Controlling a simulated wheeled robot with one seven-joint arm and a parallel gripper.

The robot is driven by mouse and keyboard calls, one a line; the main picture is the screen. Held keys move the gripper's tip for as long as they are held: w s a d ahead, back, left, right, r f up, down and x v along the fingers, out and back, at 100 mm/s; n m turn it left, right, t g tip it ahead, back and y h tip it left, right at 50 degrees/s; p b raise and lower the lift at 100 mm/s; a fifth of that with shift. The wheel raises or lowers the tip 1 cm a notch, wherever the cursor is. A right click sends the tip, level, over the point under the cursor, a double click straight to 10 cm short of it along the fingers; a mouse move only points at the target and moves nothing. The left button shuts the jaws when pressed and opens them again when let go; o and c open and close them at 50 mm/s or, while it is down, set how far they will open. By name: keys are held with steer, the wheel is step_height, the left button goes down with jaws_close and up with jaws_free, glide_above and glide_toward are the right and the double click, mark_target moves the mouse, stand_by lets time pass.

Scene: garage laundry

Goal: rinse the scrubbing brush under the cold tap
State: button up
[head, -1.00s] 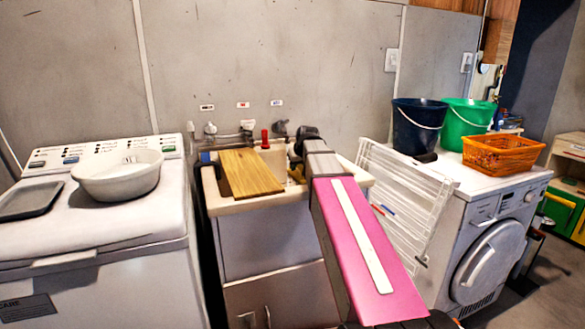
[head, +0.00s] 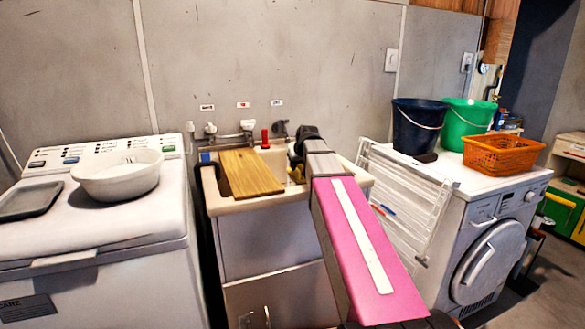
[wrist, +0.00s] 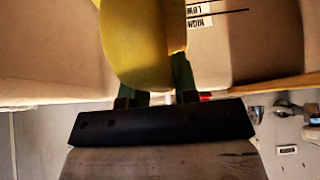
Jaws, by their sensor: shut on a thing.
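The wrist view shows a yellow thing (wrist: 144,45), probably the scrubbing brush, between the green fingers of my gripper (wrist: 157,97). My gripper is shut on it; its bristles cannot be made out. In the head view a small yellow patch (head: 297,174) shows beside my arm's end, over the sink (head: 225,206); my arm hides most of the gripper there. Behind the sink are a left tap (head: 210,131), a middle tap (head: 247,126) and a right tap (head: 280,129), below wall labels too small to read. No running water is visible.
A wooden board (head: 250,173) covers the sink's left part. A white bowl (head: 118,176) sits on the left washer. A white drying rack (head: 405,200) stands right of the sink. Dark blue (head: 418,126) and green (head: 466,124) buckets and an orange basket (head: 500,155) stand on the right machine.

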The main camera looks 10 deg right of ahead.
mark_target(301, 167)
steer(key=shift+s+d+r, duration=0.15)
steer(key=shift+s+r, duration=0.8)
steer(key=shift+s, duration=0.25)
steer(key=shift+s+d+r, duration=0.1)
steer(key=shift+s+r, duration=0.8)
steer(key=shift+s, duration=0.3)
steer(key=shift+r, duration=0.1)
steer(key=shift+r, duration=0.25)
step_height(301, 167, up, 6)
steer(key=shift+s+r, duration=0.25)
steer(key=shift+s, duration=0.1)
steer(key=s+a+f+m+h, duration=0.1)
steer(key=s+m+h, duration=0.1)
steer(key=s+m, duration=0.2)
steer(key=s, duration=0.3)
steer(key=shift+a+f+m+h, duration=0.15)
steer(key=shift+a+m+h, duration=0.15)
steer(key=shift+a+m, duration=0.1)
steer(key=shift+s+m+h, duration=0.3)
steer(key=shift+s+m, duration=0.1)
steer(key=shift+s, duration=0.05)
